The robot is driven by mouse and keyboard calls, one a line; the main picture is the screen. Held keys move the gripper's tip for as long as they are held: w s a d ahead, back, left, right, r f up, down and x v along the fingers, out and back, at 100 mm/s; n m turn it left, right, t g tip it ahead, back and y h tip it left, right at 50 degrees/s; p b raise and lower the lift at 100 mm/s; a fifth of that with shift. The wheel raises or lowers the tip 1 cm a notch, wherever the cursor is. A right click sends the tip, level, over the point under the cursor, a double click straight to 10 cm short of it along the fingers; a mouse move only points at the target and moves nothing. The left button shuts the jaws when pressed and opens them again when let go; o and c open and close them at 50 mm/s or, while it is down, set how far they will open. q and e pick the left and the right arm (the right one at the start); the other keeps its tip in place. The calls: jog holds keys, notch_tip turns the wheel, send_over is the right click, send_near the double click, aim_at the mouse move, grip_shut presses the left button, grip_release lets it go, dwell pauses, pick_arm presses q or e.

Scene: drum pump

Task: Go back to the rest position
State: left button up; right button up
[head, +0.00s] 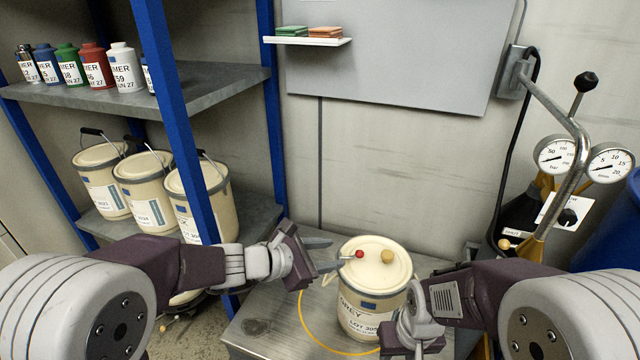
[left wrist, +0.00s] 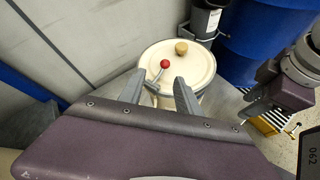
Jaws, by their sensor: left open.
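My left gripper (head: 330,256) is open at the left side of a cream drum (head: 362,318). In the left wrist view its two fingers (left wrist: 158,82) stand apart in front of the drum lid (left wrist: 196,66), with a thin lever ending in a red ball (left wrist: 164,64) between them. The red ball (head: 359,254) and a tan knob (head: 387,257) show on top of the lid. My right gripper (head: 414,338) is low in front of the drum's right side; its fingers do not show clearly.
A blue-post shelf (head: 178,110) with bottles and pails is at left. Gauges (head: 556,154), a bent metal lever (head: 560,110) and a blue barrel (head: 612,240) are at right.

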pick_arm(q)
jog(key=s+a+f+m+g+y, duration=0.3)
jog(key=s+a+f+m+y, duration=0.2)
jog(key=s+a+f+m, duration=0.4)
jog(key=s+a+f+m+g+y, duration=0.35)
jog(key=s+a+f+m, duration=0.35)
jog(key=a+m, duration=0.4)
notch_tip(320, 180, up, 33)
jog(key=a+y+p, duration=0.1)
jog(key=p, duration=3)
jog(key=shift+a+f+m+t, duration=0.15)
jog(key=shift+a+m+t, duration=0.2)
jog(key=shift+m, duration=0.05)
